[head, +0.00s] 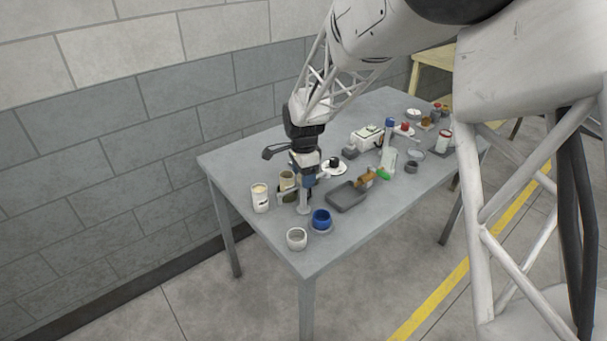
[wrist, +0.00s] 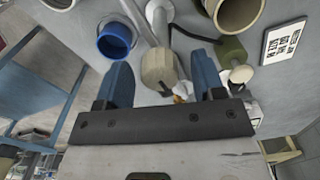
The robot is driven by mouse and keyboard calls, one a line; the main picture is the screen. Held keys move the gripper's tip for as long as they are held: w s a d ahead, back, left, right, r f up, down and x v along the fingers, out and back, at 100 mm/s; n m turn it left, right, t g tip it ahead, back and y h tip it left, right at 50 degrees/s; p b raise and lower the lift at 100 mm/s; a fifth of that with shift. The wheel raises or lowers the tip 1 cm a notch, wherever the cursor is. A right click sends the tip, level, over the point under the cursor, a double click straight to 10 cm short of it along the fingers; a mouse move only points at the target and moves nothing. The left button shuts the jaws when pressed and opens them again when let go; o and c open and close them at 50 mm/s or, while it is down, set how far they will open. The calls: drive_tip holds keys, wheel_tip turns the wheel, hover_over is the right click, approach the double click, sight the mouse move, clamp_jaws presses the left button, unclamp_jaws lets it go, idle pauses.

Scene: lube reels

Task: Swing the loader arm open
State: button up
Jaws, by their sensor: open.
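A grey stand (head: 304,208) with an upright post is near the table's front left edge. In the wrist view a grey bar (wrist: 142,22), which looks like the loader arm, runs down to a beige faceted knob (wrist: 159,69). My gripper (wrist: 163,75) is open, with one blue finger on each side of the knob. I see a gap on both sides, wider on the right; whether the fingers reach around it in depth I cannot tell. In the head view my gripper (head: 308,183) points down over the stand and hides the upper part of it.
A blue cup (head: 321,219) and a pale cup (head: 297,238) stand at the near corner. A white canister (head: 260,197) and a tan cup (head: 287,180) are left of the gripper. A grey tray (head: 347,197) lies to the right; clutter fills the table (head: 232,158) farther back.

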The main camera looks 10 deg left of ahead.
drive_tip(key=shift+r, duration=3.9)
drive_tip(key=shift+s+d+r, duration=0.3)
drive_tip(key=shift+d, duration=0.1)
drive_tip(key=s+d+r+n+t, duration=0.1)
drive_tip(key=s+d+r+n, duration=0.2)
drive_tip(key=s+d+r, duration=0.35)
drive_tip(key=s+d+r+n, duration=0.3)
drive_tip(key=s+d, duration=0.7)
drive_tip(key=s+d+n, duration=0.3)
drive_tip(key=s+d, duration=0.1)
drive_tip(key=s, duration=0.6)
drive_tip(key=s+d+n+t, duration=0.1)
drive_tip(key=s+d+n, duration=0.2)
drive_tip(key=s, duration=0.8)
drive_tip(key=d, duration=0.2)
drive_tip(key=shift+d+f+t, duration=0.3)
drive_tip(key=shift+f, duration=0.05)
